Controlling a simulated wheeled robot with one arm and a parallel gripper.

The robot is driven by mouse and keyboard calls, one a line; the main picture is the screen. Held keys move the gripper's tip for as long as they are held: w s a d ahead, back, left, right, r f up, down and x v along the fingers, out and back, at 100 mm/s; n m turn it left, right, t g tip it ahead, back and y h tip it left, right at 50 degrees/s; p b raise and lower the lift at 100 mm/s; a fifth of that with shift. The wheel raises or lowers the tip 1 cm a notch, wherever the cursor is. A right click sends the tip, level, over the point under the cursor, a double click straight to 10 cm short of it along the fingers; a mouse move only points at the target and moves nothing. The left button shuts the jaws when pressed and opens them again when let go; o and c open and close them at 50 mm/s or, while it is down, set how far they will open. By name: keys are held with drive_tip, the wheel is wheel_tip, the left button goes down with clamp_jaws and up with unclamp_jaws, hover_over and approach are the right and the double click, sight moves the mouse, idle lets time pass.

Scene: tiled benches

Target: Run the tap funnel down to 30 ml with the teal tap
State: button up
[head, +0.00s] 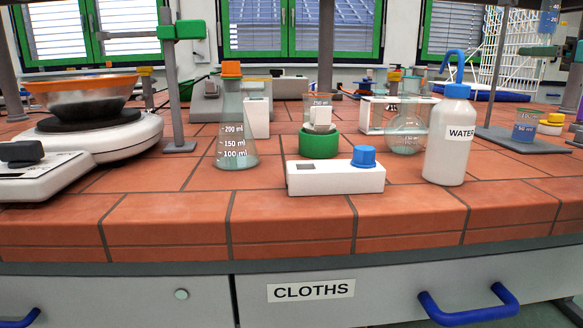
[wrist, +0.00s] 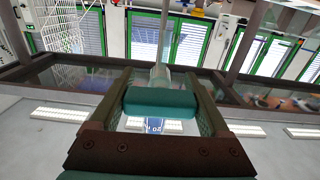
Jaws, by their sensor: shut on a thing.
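In the wrist view, which looks upside down, my gripper (wrist: 160,84) is shut on the teal tap (wrist: 160,102), with a finger on each side of it. The tap funnel's clear glass stem (wrist: 162,48) runs away beyond the tap, and part of its blue-marked body (wrist: 153,125) shows behind my gripper. In the head view the tap funnel (head: 549,18) is cut off at the top right edge and holds blue liquid. Its upper level is out of frame. A beaker (head: 526,128) with blue liquid stands on the stand base below.
The stand base (head: 515,143) is at the right of the tiled bench. A white WATER bottle (head: 447,140), a round flask (head: 406,135), a white box with a blue knob (head: 335,178) and a conical flask (head: 236,130) stand to its left. The front bench edge is mostly clear.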

drive_tip(key=c, duration=0.5)
drive_tip(key=shift+n, duration=1.1)
drive_tip(key=n+p, duration=0.3)
drive_tip(key=p, duration=0.1)
drive_tip(key=shift+r, duration=0.2)
drive_tip(key=shift+f+n, duration=0.25)
drive_tip(key=shift+n, duration=0.05)
